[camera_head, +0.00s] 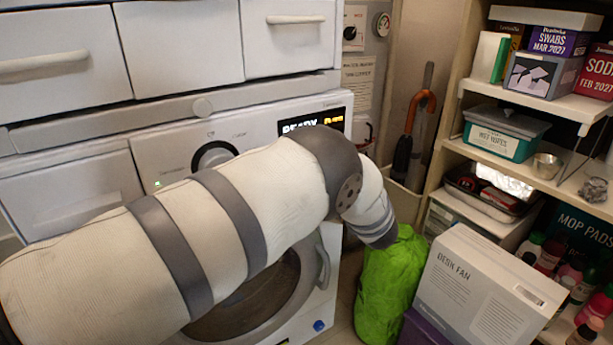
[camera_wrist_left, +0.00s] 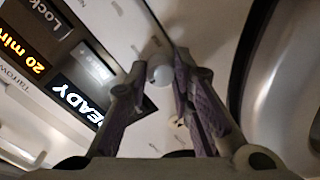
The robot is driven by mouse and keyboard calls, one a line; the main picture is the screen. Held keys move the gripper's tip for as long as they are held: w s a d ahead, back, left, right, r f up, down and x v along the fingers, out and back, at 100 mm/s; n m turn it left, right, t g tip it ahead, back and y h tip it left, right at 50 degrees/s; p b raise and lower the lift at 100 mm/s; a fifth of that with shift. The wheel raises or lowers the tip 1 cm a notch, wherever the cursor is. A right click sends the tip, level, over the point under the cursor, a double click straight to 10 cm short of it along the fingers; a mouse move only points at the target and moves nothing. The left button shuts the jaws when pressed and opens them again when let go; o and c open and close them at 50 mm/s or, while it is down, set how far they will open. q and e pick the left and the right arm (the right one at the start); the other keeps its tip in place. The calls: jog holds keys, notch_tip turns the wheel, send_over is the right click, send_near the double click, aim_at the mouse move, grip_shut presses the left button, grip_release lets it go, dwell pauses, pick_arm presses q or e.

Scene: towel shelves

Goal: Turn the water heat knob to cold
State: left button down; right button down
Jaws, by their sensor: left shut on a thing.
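The white washing machine (camera_head: 335,262) stands left of centre, with a lit display (camera_head: 311,122) on its top panel. A round dial (camera_head: 213,155) shows left of the display in the head view. My left arm crosses in front of the panel and hides my left gripper there. In the left wrist view, my left gripper (camera_wrist_left: 158,72) is shut on a small round white knob (camera_wrist_left: 159,75) on the panel, below the READY display (camera_wrist_left: 80,98). No readable label marks this knob, so I cannot tell its setting. My right gripper is not in view.
White drawers (camera_head: 180,45) sit above the machine. A green bag (camera_head: 388,290) and a white desk fan box (camera_head: 487,285) stand right of it. Shelves (camera_head: 550,100) with boxes and bottles line the right. The machine's round door (camera_wrist_left: 292,85) is close to my left gripper.

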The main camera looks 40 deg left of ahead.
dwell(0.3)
pick_arm(q)
jog(key=c, duration=1.4)
grip_release()
jog(key=v, duration=1.2)
